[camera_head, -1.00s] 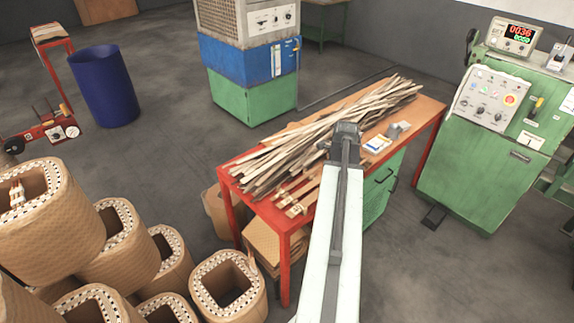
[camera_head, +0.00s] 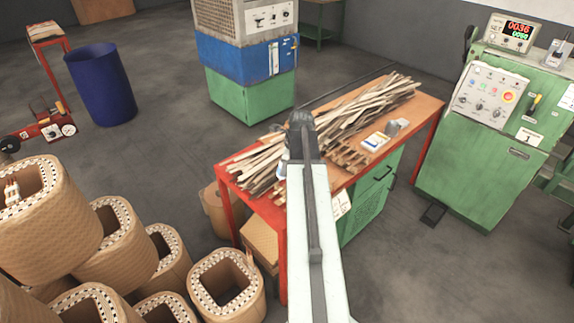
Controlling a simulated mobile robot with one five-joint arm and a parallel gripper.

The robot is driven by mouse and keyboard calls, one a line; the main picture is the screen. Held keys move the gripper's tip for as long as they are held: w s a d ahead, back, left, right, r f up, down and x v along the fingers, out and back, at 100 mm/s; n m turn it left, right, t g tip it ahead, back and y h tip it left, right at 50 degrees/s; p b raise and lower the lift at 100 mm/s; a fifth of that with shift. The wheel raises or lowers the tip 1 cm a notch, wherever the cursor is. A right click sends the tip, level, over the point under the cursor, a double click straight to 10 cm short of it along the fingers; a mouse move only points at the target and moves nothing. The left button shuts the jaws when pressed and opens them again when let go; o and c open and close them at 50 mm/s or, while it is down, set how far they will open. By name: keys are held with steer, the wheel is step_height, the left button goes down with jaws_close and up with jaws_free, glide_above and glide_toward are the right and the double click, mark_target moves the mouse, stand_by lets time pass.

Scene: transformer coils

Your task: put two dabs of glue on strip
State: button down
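My arm reaches over the red-framed workbench (camera_head: 425,107), and its dark end (camera_head: 301,124) is above the pile of wooden strips. The fingers of my gripper cannot be made out from this side. The long pale strips (camera_head: 375,100) lie in a loose heap along the back of the bench. Several shorter brown strips (camera_head: 348,157) lie at the front, partly hidden by my arm. A small white and blue box (camera_head: 375,141) and a grey item (camera_head: 394,128) stand to their right. I cannot make out a glue container or any dabs of glue.
Stacked brown coils (camera_head: 228,284) fill the lower left. A green control cabinet (camera_head: 490,140) stands right of the bench. A blue barrel (camera_head: 101,86) and a blue and green machine (camera_head: 248,68) stand behind.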

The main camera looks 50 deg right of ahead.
steer(key=shift+f+b, duration=2)
steer(key=shift+f, duration=0.25)
steer(key=shift+f+b, duration=0.35)
steer(key=shift+r, duration=0.1)
step_height(320, 180, up, 5)
steer(key=p, duration=0.5)
